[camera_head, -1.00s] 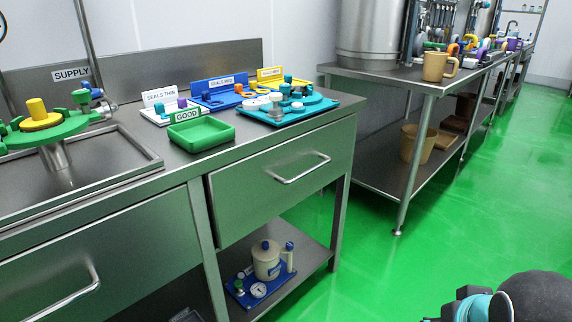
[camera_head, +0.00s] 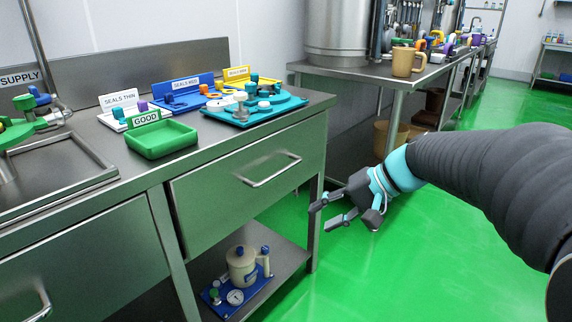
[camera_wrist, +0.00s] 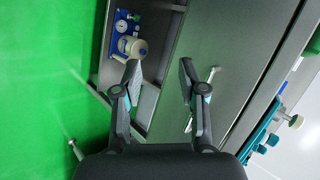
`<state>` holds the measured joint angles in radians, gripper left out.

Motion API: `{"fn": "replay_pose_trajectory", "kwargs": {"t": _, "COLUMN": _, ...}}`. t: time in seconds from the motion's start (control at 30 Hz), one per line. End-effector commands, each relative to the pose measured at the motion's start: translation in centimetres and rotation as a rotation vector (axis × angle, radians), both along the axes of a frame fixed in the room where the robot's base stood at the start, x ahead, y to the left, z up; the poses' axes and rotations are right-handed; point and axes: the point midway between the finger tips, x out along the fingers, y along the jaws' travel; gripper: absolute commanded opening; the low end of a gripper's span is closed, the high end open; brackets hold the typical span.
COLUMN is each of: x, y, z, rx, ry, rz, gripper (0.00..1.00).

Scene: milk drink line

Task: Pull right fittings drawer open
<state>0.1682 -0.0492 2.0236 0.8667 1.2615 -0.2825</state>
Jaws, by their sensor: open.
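The right fittings drawer (camera_head: 225,192) is a grey metal front under the counter, and it looks closed. Its bar handle (camera_head: 270,170) is to the left of my gripper (camera_head: 330,212) in the head view. My gripper is open and empty, in front of the table's right leg and apart from the handle. In the wrist view, my gripper (camera_wrist: 158,75) points toward the drawer front (camera_wrist: 225,60). The handle (camera_wrist: 203,97) shows beside the right finger, partly hidden by it.
A lower shelf (camera_head: 285,262) holds a blue-based pump unit (camera_head: 240,270). On the counter are a green GOOD tray (camera_head: 162,140) and a teal board (camera_head: 255,108) with fittings. A second table (camera_head: 345,75) stands behind. Green floor to the right is clear.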

Motion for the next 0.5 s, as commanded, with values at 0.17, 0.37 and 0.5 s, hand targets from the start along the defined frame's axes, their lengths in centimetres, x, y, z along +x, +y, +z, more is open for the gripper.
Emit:
{"fn": "replay_pose_trajectory", "kwargs": {"t": 0.17, "x": 6.9, "y": -0.3, "z": 0.2, "rx": 0.24, "ry": 0.012, "rz": -0.027, "gripper": 0.41}}
{"fn": "replay_pose_trajectory", "kwargs": {"t": 0.37, "x": 12.9, "y": -1.7, "z": 0.5, "rx": 0.455, "ry": -0.022, "rz": -0.061, "gripper": 0.41}}
{"fn": "replay_pose_trajectory", "kwargs": {"t": 0.5, "x": 15.1, "y": -2.6, "z": 0.6, "rx": 0.539, "ry": -0.045, "rz": -0.077, "gripper": 0.41}}
